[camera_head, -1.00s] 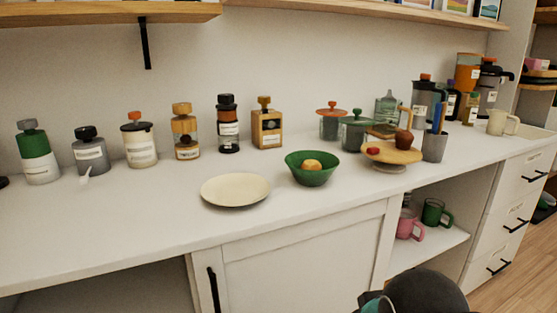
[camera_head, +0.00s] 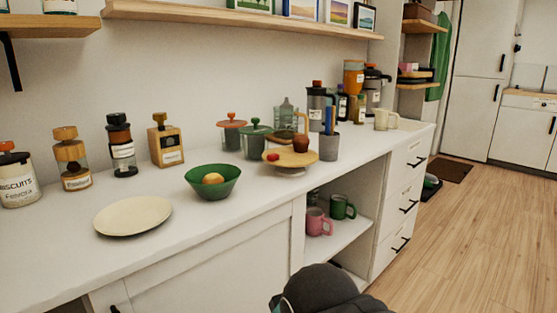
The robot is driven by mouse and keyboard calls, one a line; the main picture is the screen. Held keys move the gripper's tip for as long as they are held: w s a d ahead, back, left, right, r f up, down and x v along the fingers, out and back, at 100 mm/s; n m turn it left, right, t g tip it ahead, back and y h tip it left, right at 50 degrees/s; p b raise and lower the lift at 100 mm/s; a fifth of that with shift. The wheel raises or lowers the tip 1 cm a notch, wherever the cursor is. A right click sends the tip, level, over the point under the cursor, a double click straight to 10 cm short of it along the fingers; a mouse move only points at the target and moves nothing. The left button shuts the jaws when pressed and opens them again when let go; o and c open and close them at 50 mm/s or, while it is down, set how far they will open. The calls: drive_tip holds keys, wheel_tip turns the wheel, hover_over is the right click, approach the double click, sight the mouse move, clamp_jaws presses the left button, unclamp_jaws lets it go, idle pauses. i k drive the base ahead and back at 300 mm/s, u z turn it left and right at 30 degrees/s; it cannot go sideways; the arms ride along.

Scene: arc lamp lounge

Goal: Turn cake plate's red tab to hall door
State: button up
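The cake plate (camera_head: 291,164) is a round, light wooden stand on the white counter, right of the green bowl. Its red tab (camera_head: 273,157) shows at the left side of the plate, towards the left in the picture. A small brown thing like a cupcake (camera_head: 300,144) is on the plate's far right part. My gripper is not in view; only a dark rounded part of my own arm shows at the bottom edge. A tall white panel with dark handles stands at the far right; I cannot tell if it is the hall door.
A green bowl (camera_head: 213,188) with a round, orange-tan thing and a cream plate (camera_head: 133,217) are left of the cake plate. A grey cup (camera_head: 329,148) stands close on its right, lidded jars (camera_head: 255,142) behind.

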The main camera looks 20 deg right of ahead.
sight(284, 157)
drive_tip(key=u, duration=1.35)
drive_tip(key=k, duration=0.9)
drive_tip(key=z, duration=1.25)
drive_tip(key=i, duration=0.5)
drive_tip(key=z, duration=0.05)
